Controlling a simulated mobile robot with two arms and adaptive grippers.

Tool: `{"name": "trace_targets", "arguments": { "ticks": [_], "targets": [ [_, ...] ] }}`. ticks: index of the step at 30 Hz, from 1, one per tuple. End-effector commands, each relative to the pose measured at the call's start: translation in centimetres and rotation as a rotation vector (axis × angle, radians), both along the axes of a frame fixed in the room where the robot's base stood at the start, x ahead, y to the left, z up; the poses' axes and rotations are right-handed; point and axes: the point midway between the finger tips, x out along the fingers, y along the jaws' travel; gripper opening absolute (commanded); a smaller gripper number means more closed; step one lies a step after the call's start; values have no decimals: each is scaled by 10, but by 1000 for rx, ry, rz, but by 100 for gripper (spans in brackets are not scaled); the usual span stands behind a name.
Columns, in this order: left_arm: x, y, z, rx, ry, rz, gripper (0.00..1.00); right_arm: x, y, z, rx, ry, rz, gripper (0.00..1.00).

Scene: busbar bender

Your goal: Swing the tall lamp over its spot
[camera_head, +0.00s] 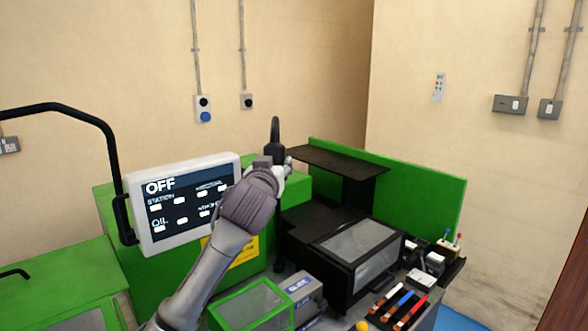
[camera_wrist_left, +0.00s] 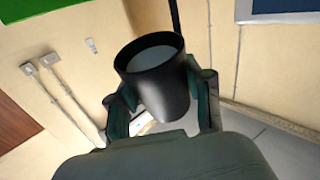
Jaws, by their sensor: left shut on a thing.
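Part of the lamp is hidden behind my gripper and forearm in the head view. I cannot tell which place is the lamp's spot. My right gripper is not in view.
A white-framed screen reading OFF (camera_head: 185,202) stands left of my arm, on a black tube. A black shelf (camera_head: 335,162) and a clear-lidded black box (camera_head: 350,255) lie to the right. Coloured tools (camera_head: 400,308) and small boxes sit at the front right.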

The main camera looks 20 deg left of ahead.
Motion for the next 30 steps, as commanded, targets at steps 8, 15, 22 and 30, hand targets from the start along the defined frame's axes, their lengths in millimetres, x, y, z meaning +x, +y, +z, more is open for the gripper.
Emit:
{"name": "trace_targets", "arguments": {
  "ticks": [8, 15, 22, 30],
  "targets": [
    [-10, 44, 0, 39, 15, 8, 0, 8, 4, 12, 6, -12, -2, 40],
    [-11, 62, 0, 55, 16, 7, 0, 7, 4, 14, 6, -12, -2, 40],
    [-11, 66, 0, 58, 16, 6, 0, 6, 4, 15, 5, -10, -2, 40],
    [-11, 66, 0, 58, 16, 6, 0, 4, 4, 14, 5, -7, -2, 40]
  ]
}}
